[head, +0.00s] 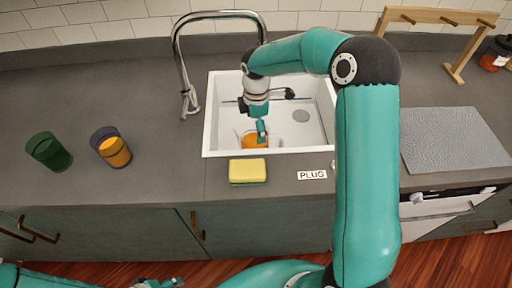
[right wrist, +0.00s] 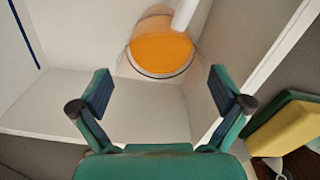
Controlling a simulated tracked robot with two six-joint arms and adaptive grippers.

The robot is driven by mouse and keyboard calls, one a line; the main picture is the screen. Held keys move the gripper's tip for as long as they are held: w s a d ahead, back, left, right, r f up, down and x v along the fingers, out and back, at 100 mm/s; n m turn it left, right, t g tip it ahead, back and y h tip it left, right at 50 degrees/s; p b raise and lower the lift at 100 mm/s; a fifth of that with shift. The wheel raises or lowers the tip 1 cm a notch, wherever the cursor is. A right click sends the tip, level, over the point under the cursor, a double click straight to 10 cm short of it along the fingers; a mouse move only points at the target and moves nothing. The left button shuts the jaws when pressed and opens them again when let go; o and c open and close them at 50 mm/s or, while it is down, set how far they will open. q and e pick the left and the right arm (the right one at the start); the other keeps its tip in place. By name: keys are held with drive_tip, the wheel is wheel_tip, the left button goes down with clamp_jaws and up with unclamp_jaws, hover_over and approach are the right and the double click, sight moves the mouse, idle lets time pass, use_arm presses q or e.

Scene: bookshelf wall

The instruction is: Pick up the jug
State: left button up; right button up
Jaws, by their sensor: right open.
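The jug, a clear round vessel with orange contents (right wrist: 162,52), stands in the white sink (head: 211,115). In the head view the jug (head: 254,141) is partly hidden by my right gripper (head: 262,131). In the right wrist view my right gripper (right wrist: 161,90) is open, its two fingers apart with nothing between them. The jug is beyond the fingertips, roughly centred between them. A white rod-like part crosses the jug's top edge; I cannot tell whether it is its handle. My left gripper (head: 160,283) is at the bottom edge of the head view, partly cut off.
A tall faucet (head: 178,50) arches at the sink's left. A yellow-green sponge (head: 248,170) and a PLUG label (head: 312,175) lie before the sink. A green cup (head: 50,151) and a cup with orange contents (head: 111,148) stand left. A grey mat (head: 452,138) lies right.

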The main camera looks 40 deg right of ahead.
drive_tip(key=shift+d+f+p, duration=0.15)
drive_tip(key=shift+f+p, duration=0.1)
drive_tip(key=shift+f, duration=0.9)
drive_tip(key=shift+d+f+p, duration=0.1)
drive_tip(key=shift+f+p, duration=0.15)
drive_tip(key=shift+f, duration=0.9)
drive_tip(key=c, duration=1.3)
drive_tip(key=shift+w, duration=0.1)
drive_tip(key=shift+c, duration=0.8)
drive_tip(key=shift+r, duration=0.2)
